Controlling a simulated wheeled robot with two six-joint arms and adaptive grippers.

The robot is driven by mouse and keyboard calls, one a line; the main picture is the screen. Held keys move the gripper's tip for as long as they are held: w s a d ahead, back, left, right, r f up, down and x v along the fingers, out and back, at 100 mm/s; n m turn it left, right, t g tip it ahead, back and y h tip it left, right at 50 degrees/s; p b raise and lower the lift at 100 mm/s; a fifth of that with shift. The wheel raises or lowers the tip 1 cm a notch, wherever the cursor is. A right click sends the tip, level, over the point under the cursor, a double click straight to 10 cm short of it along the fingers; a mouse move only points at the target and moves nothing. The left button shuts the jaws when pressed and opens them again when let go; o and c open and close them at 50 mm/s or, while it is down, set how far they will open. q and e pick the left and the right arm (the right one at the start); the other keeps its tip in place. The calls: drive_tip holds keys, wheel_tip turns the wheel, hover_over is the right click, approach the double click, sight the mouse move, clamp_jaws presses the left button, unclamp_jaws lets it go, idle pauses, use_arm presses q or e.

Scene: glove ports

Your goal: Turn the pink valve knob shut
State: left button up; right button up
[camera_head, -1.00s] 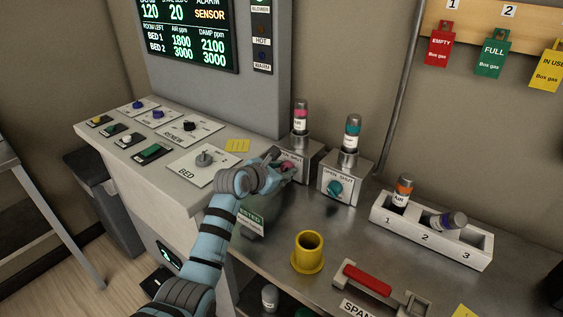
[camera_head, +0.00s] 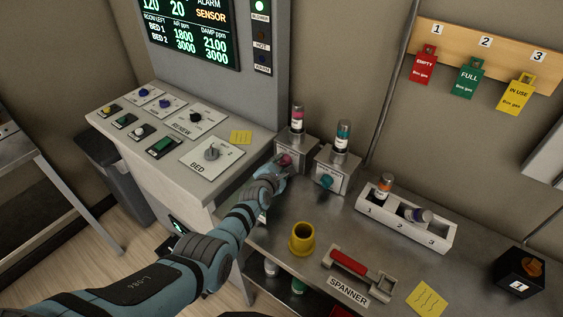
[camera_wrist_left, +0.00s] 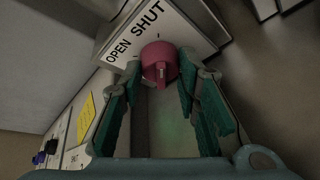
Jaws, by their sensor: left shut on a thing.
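The pink valve knob (camera_head: 285,159) is on the front of a grey valve block (camera_head: 298,143) at the back of the bench. My left gripper (camera_head: 278,167) is at this knob and partly covers it in the head view. In the left wrist view the pink knob (camera_wrist_left: 159,60) sits between the fingertips of my left gripper (camera_wrist_left: 160,68), which is shut on it. OPEN and SHUT are printed beside the knob, with a small tick near it. The knob's raised ridge points down in that view, towards the palm. My right gripper is not in view.
A second valve block with a teal knob (camera_head: 326,181) stands close to the right. A yellow cup (camera_head: 302,240), a red-handled spanner holder (camera_head: 350,263) and a numbered rack (camera_head: 410,228) occupy the bench. The control console (camera_head: 235,172) stands left of the gripper.

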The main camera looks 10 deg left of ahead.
use_arm(q)
drive_tip(key=o, duration=1.2)
drive_tip(key=shift+d, duration=0.1)
drive_tip(key=shift+c, duration=0.2)
